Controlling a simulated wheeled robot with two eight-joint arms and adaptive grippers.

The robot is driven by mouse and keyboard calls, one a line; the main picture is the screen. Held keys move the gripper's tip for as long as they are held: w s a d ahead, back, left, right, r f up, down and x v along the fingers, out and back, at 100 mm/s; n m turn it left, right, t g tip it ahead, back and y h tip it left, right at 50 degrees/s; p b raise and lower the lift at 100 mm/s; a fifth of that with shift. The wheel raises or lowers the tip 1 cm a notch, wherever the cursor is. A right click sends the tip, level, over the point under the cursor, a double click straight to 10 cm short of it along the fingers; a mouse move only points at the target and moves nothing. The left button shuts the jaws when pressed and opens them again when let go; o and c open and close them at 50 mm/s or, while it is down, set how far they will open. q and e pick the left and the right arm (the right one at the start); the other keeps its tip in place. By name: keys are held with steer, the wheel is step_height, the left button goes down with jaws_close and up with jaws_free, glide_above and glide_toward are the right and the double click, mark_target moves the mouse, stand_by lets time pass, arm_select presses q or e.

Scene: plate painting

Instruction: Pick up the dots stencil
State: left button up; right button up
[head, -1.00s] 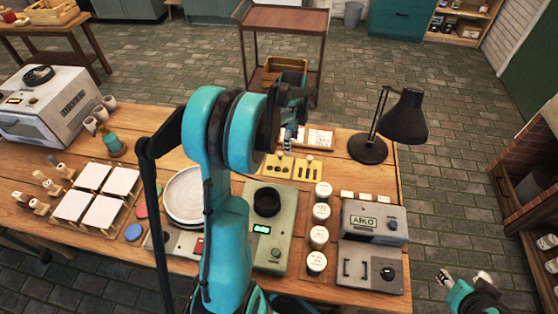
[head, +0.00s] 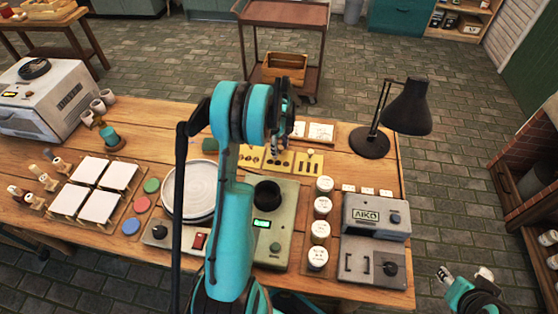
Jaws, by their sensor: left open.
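Three yellow stencil plates lie in a row near the table's back edge: a left one (head: 249,158), a middle one (head: 279,167) and a right one (head: 309,167). The middle one seems to carry round dark holes, so it looks like the dots stencil; the cut-outs are small and hard to read. Small upright handles stand on the plates. My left gripper (head: 284,108) is open, points down and hangs above and behind the middle stencil, apart from it. My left arm covers part of the left stencil. My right gripper (head: 460,276) is at the lower right, away from the table.
The wooden table (head: 150,120) holds a white plate (head: 190,188), a grey-green device (head: 280,220) with a dark cup-like top, a column of white jars (head: 321,229), an AIKO machine (head: 377,215) and a black lamp (head: 408,108). White tiles (head: 93,170) lie at left.

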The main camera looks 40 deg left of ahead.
arm_select(q)
jaws_close()
